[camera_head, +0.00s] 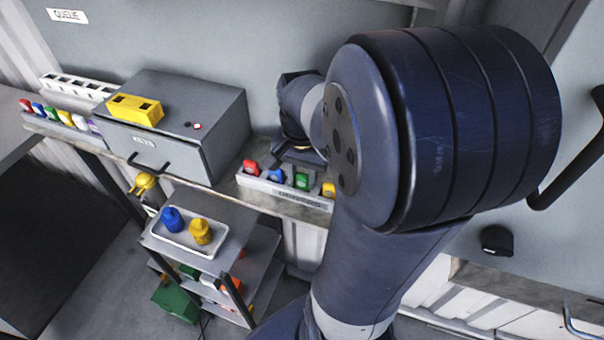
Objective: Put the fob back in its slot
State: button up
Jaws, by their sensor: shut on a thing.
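A pale slotted rack (255,182) on the wall ledge holds a red fob (251,167), a blue fob (277,175), a green fob (302,180) and a yellow fob (328,189). My gripper (303,156) is partly seen just above and behind this rack, over the blue and green fobs. It is shut on a fob, but its fingertips and what they hold are mostly hidden by my arm and the gripper body. I cannot tell the held fob's colour or whether it touches the rack.
A grey cabinet (190,145) with a yellow block (135,109) on top stands left of the rack. Further left are another row of coloured fobs (60,115) and a white slotted strip (75,86). A cart's tray (190,243) carries blue and yellow bottles. My arm blocks the right side.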

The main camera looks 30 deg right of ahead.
jog(key=shift+f, duration=0.2)
jog(key=o, duration=1)
jog(key=shift+o, duration=0.2)
notch_tip(320, 180, up, 11)
jog(key=shift+f, duration=0.15)
notch_tip(320, 180, down, 11)
jog(key=shift+r, duration=0.4)
dwell(0.5)
